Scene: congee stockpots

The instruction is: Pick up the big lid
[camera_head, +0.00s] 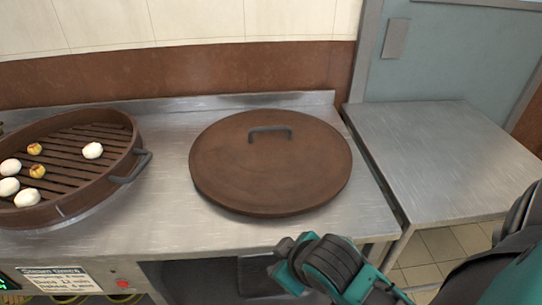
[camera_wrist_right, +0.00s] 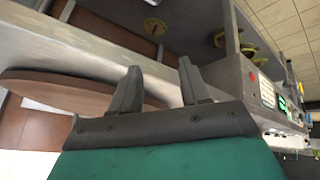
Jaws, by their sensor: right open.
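The big lid (camera_head: 270,170) is a round brown disc with a dark grey bar handle (camera_head: 270,131) near its far side. It lies flat on the steel counter in the head view. Its brown edge shows at the left of the right wrist view (camera_wrist_right: 60,90), where the handle cannot be made out. My right gripper (camera_head: 293,242) is at the counter's front edge, in front of the lid and apart from it. In the right wrist view its two fingers (camera_wrist_right: 160,66) are spread with nothing between them. My left gripper is not in view.
A round brown steamer (camera_head: 137,150) with slats and several buns stands on the counter at the left, its side handle facing the lid. A separate steel table (camera_head: 430,150) at the right is bare. A wall rises behind the counter. A control panel (camera_head: 60,282) is at the front left.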

